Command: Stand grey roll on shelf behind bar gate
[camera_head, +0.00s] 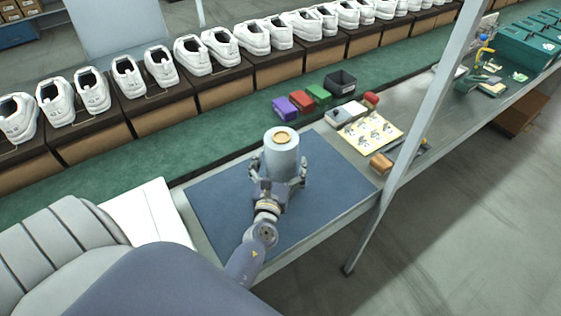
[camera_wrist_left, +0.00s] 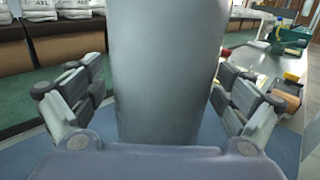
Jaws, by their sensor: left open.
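The grey roll (camera_head: 283,150) stands upright on the blue mat (camera_head: 222,196) of the workbench, its tan core showing on top. My left gripper (camera_head: 278,176) is low around the roll, with one finger on each side. In the left wrist view the roll (camera_wrist_left: 168,65) fills the middle between the fingers of my left gripper (camera_wrist_left: 160,92). The fingers are spread, with a narrow gap on the left; I cannot tell whether the right one touches. The roll's lower end is hidden by the gripper. My right gripper is out of view. I cannot make out a shelf or bar gate.
Purple (camera_head: 285,106), red (camera_head: 302,100) and green (camera_head: 319,94) boxes and a black bin (camera_head: 341,82) stand behind the mat. A yellow sheet (camera_head: 371,132) lies to the right. A slanted grey post (camera_head: 426,108) rises at the bench edge. White shoes line the back.

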